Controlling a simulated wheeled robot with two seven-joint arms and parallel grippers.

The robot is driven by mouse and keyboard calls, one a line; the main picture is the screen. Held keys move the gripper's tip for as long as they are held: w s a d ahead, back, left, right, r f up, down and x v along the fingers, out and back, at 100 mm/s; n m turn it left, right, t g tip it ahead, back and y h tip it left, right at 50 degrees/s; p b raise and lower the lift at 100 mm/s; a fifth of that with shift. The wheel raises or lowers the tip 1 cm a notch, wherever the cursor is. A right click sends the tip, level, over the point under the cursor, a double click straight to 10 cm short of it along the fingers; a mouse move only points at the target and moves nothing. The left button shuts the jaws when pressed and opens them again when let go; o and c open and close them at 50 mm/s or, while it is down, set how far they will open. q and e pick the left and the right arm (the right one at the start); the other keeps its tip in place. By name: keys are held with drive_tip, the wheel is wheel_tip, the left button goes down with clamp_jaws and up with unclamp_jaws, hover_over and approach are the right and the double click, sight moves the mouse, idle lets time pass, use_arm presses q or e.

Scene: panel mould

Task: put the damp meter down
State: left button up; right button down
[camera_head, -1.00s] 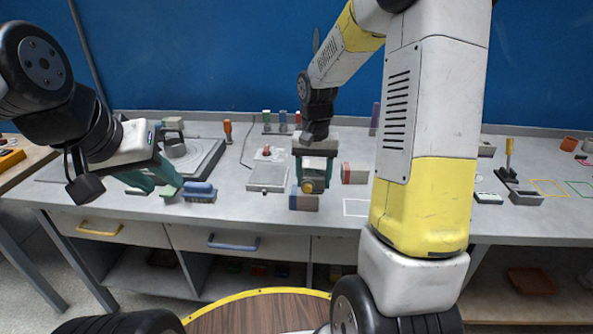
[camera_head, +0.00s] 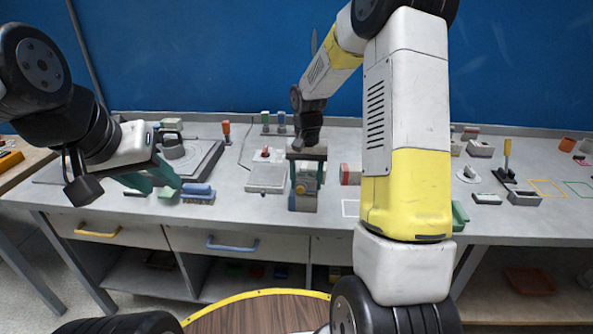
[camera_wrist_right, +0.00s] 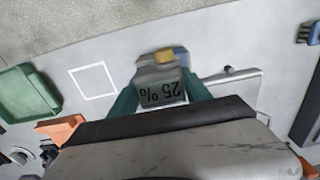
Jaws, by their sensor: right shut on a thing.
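The damp meter (camera_head: 305,176) is a grey block with a yellow knob. In the right wrist view the meter (camera_wrist_right: 162,92) shows an upside-down "25 %" display between teal fingers. My right gripper (camera_head: 308,158) is shut on it, pointing down above the front of the bench. A block with a blue end (camera_head: 303,203) lies below or just in front of the meter; the gap between them cannot be judged. A white square outline (camera_wrist_right: 93,80) is bare on the bench beside the meter. My left gripper (camera_head: 150,181) appears open and empty at the left.
A red-ended block (camera_head: 349,174) is close right of the meter. A flat grey box (camera_head: 266,178) and a blue brush (camera_head: 198,194) are to the left. A green tray (camera_wrist_right: 28,92) lies beyond the white outline. My right arm hides part of the bench.

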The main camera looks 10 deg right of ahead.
sight(306, 176)
drive_tip(key=shift+c, duration=2.4)
unclamp_jaws()
drive_tip(key=shift+f, duration=0.1)
wheel_tip(306, 176, up, 12)
drive_tip(key=s+r+n+t, duration=0.2)
drive_tip(key=s+r, duration=0.6)
drive_tip(key=s, duration=0.2)
drive_tip(key=s+a+r+n+t+y, duration=0.1)
drive_tip(key=s+t, duration=0.3)
drive_tip(key=s, duration=1)
drive_tip(key=shift+s+a+n+y, duration=0.15)
drive_tip(key=shift+a+n+y, duration=0.25)
drive_tip(key=shift+a+y, duration=0.2)
drive_tip(key=shift+r, duration=0.1)
